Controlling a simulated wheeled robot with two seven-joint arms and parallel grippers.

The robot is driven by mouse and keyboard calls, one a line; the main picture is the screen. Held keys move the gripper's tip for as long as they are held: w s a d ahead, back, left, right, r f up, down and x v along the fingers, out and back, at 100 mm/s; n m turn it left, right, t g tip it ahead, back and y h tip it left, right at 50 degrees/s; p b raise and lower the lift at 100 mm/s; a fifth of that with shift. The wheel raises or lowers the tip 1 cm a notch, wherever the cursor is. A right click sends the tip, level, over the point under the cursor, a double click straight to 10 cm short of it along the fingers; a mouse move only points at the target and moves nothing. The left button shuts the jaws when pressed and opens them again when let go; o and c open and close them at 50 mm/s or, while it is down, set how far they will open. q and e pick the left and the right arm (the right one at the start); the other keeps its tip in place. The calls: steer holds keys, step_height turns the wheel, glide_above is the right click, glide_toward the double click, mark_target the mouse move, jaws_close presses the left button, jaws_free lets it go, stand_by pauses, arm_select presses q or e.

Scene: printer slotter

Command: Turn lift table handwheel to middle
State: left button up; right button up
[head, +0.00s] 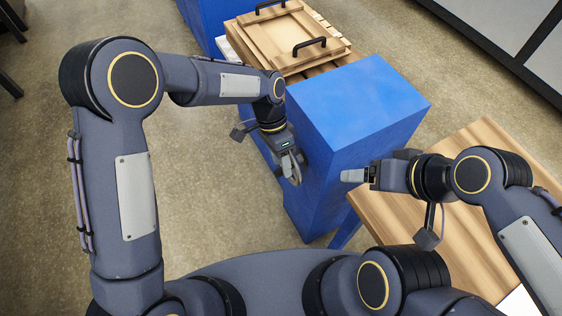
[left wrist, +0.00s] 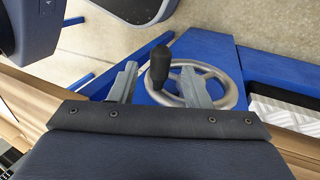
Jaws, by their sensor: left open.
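The lift table handwheel (left wrist: 231,92) is a silver ring with spokes on the blue lift table side, in the left wrist view. Its black handle (left wrist: 160,66) stands up from the left part of the rim. My left gripper (left wrist: 159,87) is open, one finger left of the handle and the other to its right, over the wheel. I cannot tell whether either finger touches. In the head view my left gripper (head: 289,168) is against the left face of the blue block, and the wheel is mostly hidden there. My right gripper (head: 352,175) hangs right of it, its jaw gap unclear.
The blue block (head: 365,98) stands between my arms. A wooden table (head: 470,235) is at right. Wooden trays with black handles (head: 290,36) lie behind the blue block. A second blue body (head: 205,22) stands at the back.

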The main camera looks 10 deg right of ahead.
arm_select(q)
steer(key=shift+s+f, duration=0.15)
steer(key=shift+f, duration=0.25)
jaws_close()
steer(key=shift+d, duration=0.1)
steer(key=shift+s+d+f+t+y+b, duration=0.2)
steer(key=shift+s+f+t+y+b, duration=0.3)
steer(key=shift+t+b, duration=0.65)
steer(key=shift+s+d+f+t+y+b, duration=0.25)
steer(key=shift+s+f+t+b, duration=0.3)
steer(key=shift+t+b, duration=0.6)
steer(key=shift+s+d+f+t+y+b, duration=0.15)
steer(key=shift+s+f+t+y+b, duration=0.45)
steer(key=shift+t+b, duration=0.55)
steer(key=shift+s+r, duration=0.1)
steer(key=shift+r, duration=0.15)
